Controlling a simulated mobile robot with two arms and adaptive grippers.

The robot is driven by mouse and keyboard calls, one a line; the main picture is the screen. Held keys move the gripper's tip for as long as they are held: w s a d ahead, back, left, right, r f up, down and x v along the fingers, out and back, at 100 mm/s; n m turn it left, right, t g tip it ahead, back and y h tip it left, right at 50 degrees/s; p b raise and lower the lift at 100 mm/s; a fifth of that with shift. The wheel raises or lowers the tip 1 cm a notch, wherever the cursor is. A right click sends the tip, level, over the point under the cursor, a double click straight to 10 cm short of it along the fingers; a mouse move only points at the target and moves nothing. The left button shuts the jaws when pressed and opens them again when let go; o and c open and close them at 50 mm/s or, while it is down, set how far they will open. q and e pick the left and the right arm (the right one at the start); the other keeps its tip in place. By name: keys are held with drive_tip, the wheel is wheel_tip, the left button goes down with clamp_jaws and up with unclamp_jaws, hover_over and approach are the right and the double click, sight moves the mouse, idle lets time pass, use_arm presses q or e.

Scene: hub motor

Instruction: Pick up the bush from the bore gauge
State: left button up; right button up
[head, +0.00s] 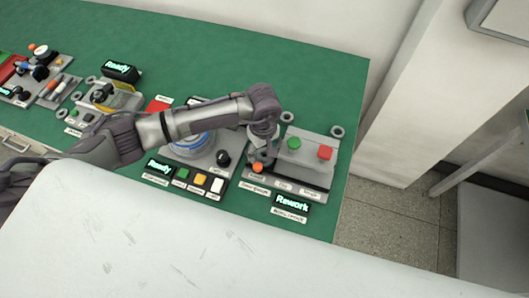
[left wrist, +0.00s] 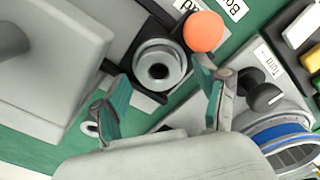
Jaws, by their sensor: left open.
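The bush (left wrist: 158,67) is a grey metal ring with a dark centre. In the left wrist view it sits in the dark bore gauge (left wrist: 117,82), beside an orange ball-shaped knob (left wrist: 204,31). My left gripper (left wrist: 162,74) is open, with its teal-padded fingers on either side of the bush; I cannot tell whether they touch it. In the head view my left gripper (head: 262,140) points down at the gauge station and hides most of the bush. The orange knob (head: 257,167) shows just below it. My right gripper is not in view.
A panel with green and red buttons (head: 309,165) stands right of the gauge. A lit Rework display (head: 292,201) is in front. A blue-ringed round fixture (head: 188,144) and a black knob (head: 223,158) are left. Loose rings (head: 337,131) lie on the green bench (head: 300,75).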

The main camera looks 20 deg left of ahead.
use_arm(q)
clamp_jaws()
drive_tip(key=shift+r, duration=0.1)
